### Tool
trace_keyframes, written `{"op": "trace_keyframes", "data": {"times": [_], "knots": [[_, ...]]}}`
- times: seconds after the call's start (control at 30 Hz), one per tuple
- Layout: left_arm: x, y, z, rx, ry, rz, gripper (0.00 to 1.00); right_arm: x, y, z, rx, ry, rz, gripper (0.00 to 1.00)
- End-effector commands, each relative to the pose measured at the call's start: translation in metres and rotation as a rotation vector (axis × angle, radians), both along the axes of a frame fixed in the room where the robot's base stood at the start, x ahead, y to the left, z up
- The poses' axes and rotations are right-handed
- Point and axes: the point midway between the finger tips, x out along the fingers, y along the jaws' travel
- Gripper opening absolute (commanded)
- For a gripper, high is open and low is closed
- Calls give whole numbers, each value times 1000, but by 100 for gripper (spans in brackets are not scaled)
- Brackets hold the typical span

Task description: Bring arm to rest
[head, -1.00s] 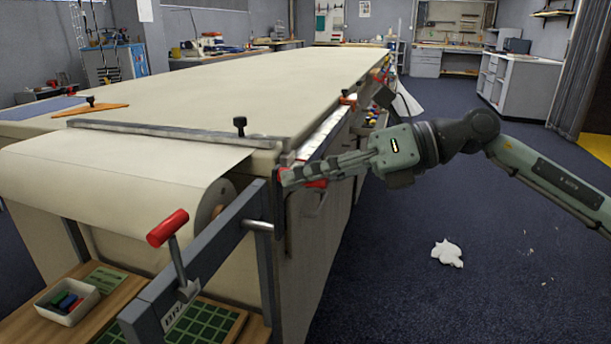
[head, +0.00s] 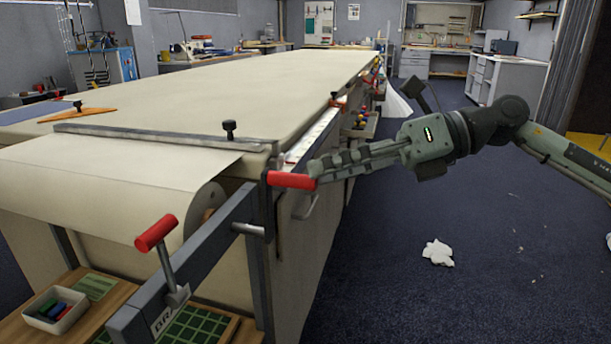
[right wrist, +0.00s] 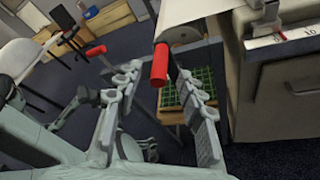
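My right gripper (head: 318,166) reaches in from the right beside the near right corner of the long cloth table (head: 240,85). In the right wrist view its fingers (right wrist: 158,76) are spread apart, with no object clamped between them. A red handle (head: 291,180) at the table corner shows just left of the fingertips. In the right wrist view this red handle (right wrist: 160,65) appears in the gap between the fingertips. I cannot tell whether a finger touches it. My left gripper is in neither view.
A second red handle (head: 156,233) stands on the grey frame (head: 215,250) by the cloth roll (head: 95,195). A small tray (head: 55,310) sits on the lower shelf. Open floor lies to the right, with a crumpled white scrap (head: 438,252) on it.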

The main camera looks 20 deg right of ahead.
Motion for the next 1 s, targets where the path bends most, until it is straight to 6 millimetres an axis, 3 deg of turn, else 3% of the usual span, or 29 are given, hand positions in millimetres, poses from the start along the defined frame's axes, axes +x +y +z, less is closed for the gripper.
{"op": "trace_keyframes", "data": {"times": [0.2, 0.73, 0.87, 0.93, 1.0], "knots": [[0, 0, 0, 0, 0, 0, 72, -6, -16, 5, -1, 1, -1, 39], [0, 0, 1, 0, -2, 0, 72, -4, -13, 7, 30, 7, -6, 39], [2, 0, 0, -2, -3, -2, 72, 17, 1, 14, 243, 51, -81, 39], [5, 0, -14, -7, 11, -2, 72, 41, 3, 18, 454, 113, -180, 39], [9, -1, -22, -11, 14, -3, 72, 70, -8, 11, 702, 212, -332, 39]]}}
